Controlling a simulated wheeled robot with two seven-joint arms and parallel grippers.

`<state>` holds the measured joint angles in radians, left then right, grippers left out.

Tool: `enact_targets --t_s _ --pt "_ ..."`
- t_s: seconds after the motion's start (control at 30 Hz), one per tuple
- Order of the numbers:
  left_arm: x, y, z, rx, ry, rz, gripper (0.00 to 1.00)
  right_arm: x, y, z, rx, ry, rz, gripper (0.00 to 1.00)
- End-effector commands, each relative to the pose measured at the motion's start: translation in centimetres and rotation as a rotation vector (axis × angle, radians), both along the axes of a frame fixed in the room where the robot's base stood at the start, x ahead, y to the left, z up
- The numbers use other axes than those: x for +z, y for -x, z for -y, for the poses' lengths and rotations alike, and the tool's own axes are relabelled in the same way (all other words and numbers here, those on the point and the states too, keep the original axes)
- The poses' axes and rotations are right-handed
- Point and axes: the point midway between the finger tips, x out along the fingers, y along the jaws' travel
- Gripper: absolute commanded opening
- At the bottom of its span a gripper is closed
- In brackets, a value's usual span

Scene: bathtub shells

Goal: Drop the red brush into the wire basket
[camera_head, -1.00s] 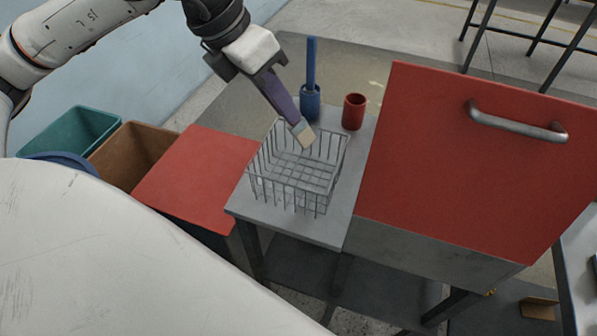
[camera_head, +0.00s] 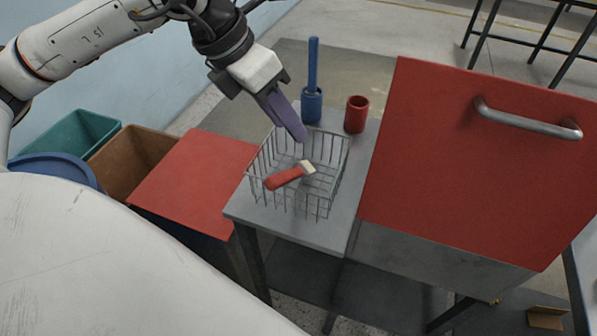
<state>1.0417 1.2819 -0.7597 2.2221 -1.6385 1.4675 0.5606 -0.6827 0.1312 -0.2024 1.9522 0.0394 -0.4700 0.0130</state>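The red brush (camera_head: 284,178) has a red handle and a pale cream head. It lies inside the wire basket (camera_head: 318,211), with its head pointing to the upper right. The grey wire basket stands on a small grey table. My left gripper (camera_head: 298,133) has purple fingers and hangs over the basket's far left part, above and apart from the brush. It holds nothing and looks open, though its fingers overlap in this view. My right gripper is not in view.
A blue holder with a blue-handled brush (camera_head: 312,95) and a red cup (camera_head: 356,114) stand behind the basket. A large red-topped unit (camera_head: 450,160) with a handle rises on the right. Bins and a red panel (camera_head: 195,180) lie on the left.

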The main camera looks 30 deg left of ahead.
Motion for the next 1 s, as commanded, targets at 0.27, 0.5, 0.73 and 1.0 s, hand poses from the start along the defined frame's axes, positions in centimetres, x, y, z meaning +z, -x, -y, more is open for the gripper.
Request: enact_targets --t_s 0.27,0.5,0.73,1.0 --pt "3.7 1.3 -1.0 0.002 0.0 0.006 0.34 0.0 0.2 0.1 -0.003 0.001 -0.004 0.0" --pt "7.7 3.0 -2.0 0.001 0.0 0.005 0.34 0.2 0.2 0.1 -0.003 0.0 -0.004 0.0" --pt "9.2 3.7 -2.4 0.0 0.001 0.002 0.34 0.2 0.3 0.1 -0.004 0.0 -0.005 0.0" --pt "9.3 3.7 -2.4 0.0 0.0 0.001 0.34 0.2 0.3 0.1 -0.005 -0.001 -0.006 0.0"
